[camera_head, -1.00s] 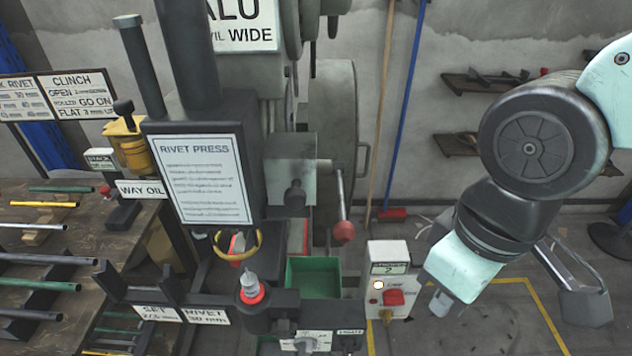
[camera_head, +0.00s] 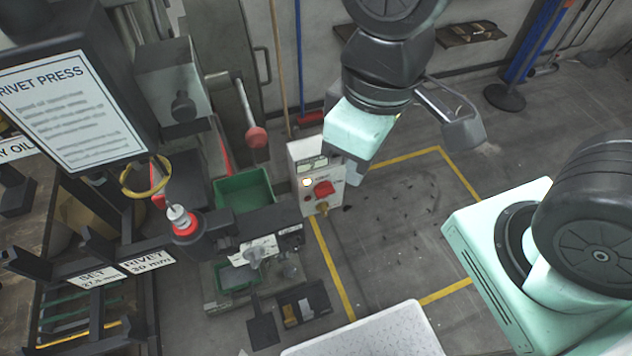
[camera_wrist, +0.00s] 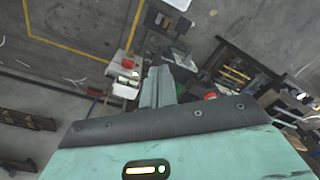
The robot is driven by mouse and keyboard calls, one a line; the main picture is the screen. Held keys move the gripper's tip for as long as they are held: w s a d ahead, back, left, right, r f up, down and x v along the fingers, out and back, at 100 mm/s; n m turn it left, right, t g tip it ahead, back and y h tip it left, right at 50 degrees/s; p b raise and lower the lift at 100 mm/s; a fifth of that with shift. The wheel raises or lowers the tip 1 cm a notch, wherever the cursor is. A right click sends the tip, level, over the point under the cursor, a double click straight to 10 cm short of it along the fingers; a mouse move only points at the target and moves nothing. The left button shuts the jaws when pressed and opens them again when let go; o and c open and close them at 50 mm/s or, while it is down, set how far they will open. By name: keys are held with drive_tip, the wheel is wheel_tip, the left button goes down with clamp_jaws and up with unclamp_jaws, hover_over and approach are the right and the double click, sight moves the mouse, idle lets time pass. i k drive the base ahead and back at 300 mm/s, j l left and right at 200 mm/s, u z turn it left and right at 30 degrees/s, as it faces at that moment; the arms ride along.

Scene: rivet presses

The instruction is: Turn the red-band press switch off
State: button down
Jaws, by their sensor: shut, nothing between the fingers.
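The rivet press (camera_head: 60,95) stands at the left, with a red band (camera_head: 186,225) around its lower post. Beside it, a white switch box (camera_head: 302,157) carries a red switch (camera_head: 323,187), a small lit lamp (camera_head: 307,183) and a brass-coloured part below. The box also shows in the wrist view (camera_wrist: 126,78). My gripper (camera_head: 350,174) is shut and empty, just right of the box, overlapping its upper right edge in the head view. I cannot tell whether it touches the box. In the wrist view its fingers (camera_wrist: 160,87) point toward the press area, right of the box.
A crank with a red knob (camera_head: 256,137) sticks out left of the box. A pale tabletop (camera_head: 370,335) is at the bottom. Floor right of the box is open.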

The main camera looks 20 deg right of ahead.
sight(323, 188)
drive_tip(key=k+z, duration=0.35)
drive_tip(key=k+l+z, duration=0.1)
drive_tip(key=k+z, duration=0.25)
drive_tip(key=k+l+z, duration=0.2)
drive_tip(key=k+z, duration=0.15)
drive_tip(key=k, duration=0.05)
